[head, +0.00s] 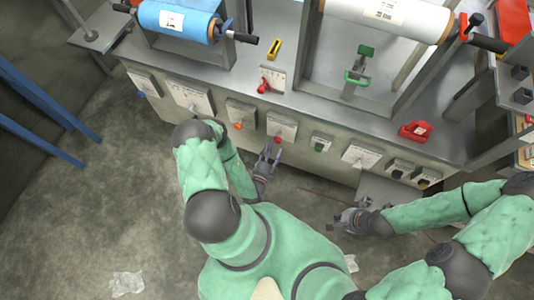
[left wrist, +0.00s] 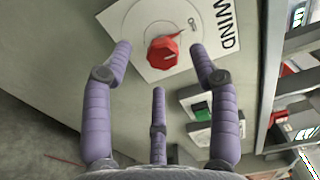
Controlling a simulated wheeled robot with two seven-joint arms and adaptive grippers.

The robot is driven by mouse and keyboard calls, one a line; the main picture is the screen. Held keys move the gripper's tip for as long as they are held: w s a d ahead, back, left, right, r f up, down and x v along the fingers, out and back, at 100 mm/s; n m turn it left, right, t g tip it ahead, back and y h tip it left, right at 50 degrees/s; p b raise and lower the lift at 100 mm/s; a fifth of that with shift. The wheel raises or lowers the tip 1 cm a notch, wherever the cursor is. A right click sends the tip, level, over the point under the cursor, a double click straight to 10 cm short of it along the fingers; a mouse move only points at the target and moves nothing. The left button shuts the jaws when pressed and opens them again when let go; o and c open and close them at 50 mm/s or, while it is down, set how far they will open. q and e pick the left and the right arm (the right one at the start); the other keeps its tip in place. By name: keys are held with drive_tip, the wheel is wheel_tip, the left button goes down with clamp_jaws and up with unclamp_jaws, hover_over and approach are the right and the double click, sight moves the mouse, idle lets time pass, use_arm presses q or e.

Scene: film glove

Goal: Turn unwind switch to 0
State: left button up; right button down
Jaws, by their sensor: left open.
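The switch is a red knob (left wrist: 163,51) on a white dial plate (left wrist: 143,22), on which the letters "WIND" show at the right edge; letters before them are cut off. A small "0"-like mark sits beside the knob. In the head view the red knob (head: 278,139) is on a plate (head: 283,124) on the front of the bench. My left gripper (head: 268,154) is open just in front of it. In the left wrist view my left gripper's fingers (left wrist: 160,50) stand on both sides of the knob, apart from it. My right gripper (head: 345,220) hangs lower right, away from the switches.
Other switch plates line the bench front: one with an orange knob (head: 239,125), a green button box (head: 320,143) and a dial plate (head: 361,153). A blue film roll (head: 178,18) and a white roll (head: 388,16) sit above. The floor (head: 120,190) at left is mostly clear.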

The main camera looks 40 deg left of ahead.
use_arm(q)
drive_tip(key=v, duration=0.6)
drive_tip(key=shift+s, duration=0.3)
drive_tip(key=shift+a, duration=0.1)
